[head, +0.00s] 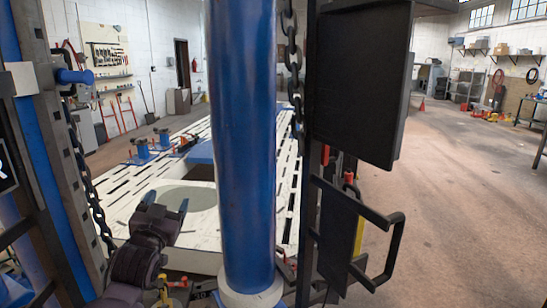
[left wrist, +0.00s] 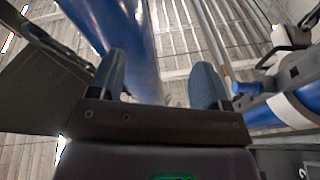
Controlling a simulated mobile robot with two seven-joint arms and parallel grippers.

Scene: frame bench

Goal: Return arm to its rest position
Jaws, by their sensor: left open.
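My left gripper (head: 167,206) is at the lower left of the head view, on the end of my dark arm. Its two blue-grey fingers stand apart with nothing between them. The fingers also show in the left wrist view (left wrist: 158,82), open and empty, against a slatted roof. My right gripper is in neither view.
A thick blue post (head: 242,140) stands right of my left gripper and also shows in the left wrist view (left wrist: 120,30). A steel upright with a chain (head: 85,185) stands left. A black panel (head: 358,85) and a black handle (head: 392,245) are right. A white slotted bench (head: 160,175) lies behind. Floor at right is open.

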